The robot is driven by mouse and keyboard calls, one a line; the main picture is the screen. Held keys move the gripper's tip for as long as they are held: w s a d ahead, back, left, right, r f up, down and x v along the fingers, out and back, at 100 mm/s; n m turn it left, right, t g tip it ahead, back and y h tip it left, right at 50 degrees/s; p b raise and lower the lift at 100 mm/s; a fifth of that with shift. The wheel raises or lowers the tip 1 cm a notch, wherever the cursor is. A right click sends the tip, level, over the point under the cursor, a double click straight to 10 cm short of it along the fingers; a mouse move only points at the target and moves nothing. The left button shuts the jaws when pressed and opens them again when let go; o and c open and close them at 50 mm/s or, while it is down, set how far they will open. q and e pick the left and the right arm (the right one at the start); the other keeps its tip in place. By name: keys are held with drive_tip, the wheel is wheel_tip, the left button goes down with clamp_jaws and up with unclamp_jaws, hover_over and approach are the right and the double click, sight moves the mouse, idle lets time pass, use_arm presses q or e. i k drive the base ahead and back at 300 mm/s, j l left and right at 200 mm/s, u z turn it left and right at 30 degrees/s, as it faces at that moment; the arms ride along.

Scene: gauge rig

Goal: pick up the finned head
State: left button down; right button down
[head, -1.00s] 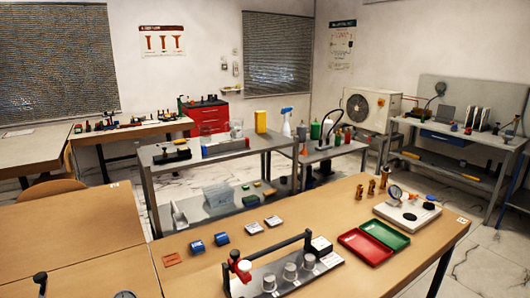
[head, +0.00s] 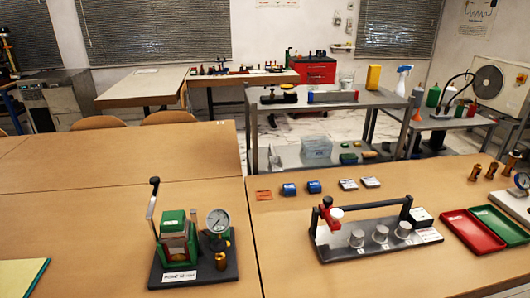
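I cannot say for sure which thing is the finned head. On the left table a dark base holds a green and grey block (head: 178,238) with a lever, a round dial gauge (head: 218,222) and a brass part (head: 221,260) below the dial; a white label is in front. Several small brass pieces stand upright at the far right, one of them at the left of the group (head: 476,172); whether they have fins is too small to tell. Neither of my grippers is in view.
A grey rack (head: 325,255) with a red clamp and several metal cylinders stands on the right table. Red (head: 468,232) and green (head: 500,226) trays lie right of it. Small blue blocks (head: 289,190) sit behind. The table left of the gauge rig is mostly clear.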

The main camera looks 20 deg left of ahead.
sight(171, 221)
drive_tip(key=u, duration=1.35)
